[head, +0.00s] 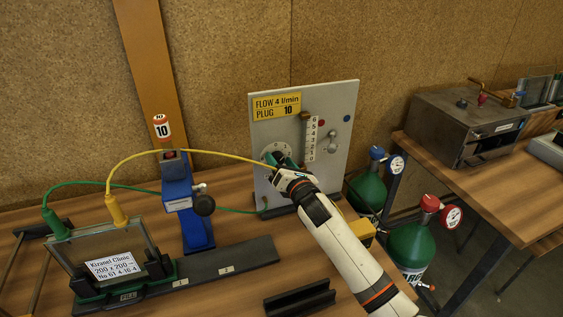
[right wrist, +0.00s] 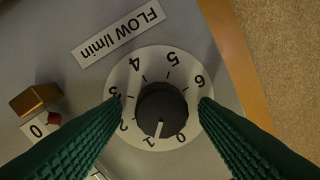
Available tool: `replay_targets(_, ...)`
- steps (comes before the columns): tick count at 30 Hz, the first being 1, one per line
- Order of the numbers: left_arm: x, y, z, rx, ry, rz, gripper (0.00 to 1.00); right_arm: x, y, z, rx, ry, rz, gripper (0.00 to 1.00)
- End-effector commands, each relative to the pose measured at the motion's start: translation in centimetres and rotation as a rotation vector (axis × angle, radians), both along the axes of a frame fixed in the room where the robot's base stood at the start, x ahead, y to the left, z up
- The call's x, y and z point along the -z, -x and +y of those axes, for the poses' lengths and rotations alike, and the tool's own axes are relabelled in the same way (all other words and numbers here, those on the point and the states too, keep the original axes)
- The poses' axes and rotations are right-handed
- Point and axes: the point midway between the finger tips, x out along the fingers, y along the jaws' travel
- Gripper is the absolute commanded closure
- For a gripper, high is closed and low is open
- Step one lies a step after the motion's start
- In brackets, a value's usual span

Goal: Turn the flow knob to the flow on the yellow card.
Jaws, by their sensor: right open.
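The yellow card (head: 277,106) on the grey panel (head: 345,100) reads "FLOW 4 l/min" and "PLUG 10". The dark round flow knob (right wrist: 162,108) sits on a white dial (right wrist: 186,82) numbered 0 to 6. Its white pointer line points between 0 and 1, nearer 1. My right gripper (head: 281,164) is at the panel and hides most of the knob in the head view. In the right wrist view its green fingers (right wrist: 158,106) are open, one on each side of the knob; contact is not clear. My left gripper is not in view.
A scale tube (head: 310,138) stands right of the dial; a red float (right wrist: 53,122) shows near its 0. A glass frame (head: 110,262) with green and yellow plugs stands at left, beside a blue stand (head: 178,200). Green gas cylinders (head: 410,245) stand right of the table.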

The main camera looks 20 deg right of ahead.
Motion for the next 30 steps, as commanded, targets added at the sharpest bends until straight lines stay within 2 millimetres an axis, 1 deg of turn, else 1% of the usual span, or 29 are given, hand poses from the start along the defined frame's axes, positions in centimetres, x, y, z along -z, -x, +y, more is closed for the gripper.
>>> replay_targets(6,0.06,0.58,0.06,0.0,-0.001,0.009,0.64,-0.02,-0.01,-0.01,0.0,-0.001,0.0,0.45)
replay_targets(8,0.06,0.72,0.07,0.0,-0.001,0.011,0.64,-0.02,-0.01,-0.01,0.0,-0.001,0.0,0.55)
replay_targets(12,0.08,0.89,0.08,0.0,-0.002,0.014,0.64,-0.02,0.0,-0.01,0.0,-0.001,0.0,0.78)
replay_targets(14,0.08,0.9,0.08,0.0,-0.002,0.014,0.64,-0.03,0.01,-0.02,0.0,-0.001,0.0,0.88)
replay_targets(15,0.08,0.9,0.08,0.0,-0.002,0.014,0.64,-0.02,0.01,-0.01,0.0,-0.001,0.0,0.9)
replay_targets(23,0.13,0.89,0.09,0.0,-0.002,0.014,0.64,0.01,0.01,-0.03,0.0,-0.033,0.001,0.9)
replay_targets(30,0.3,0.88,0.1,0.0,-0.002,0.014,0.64,0.1,0.0,-0.07,0.001,-0.161,0.005,0.9)
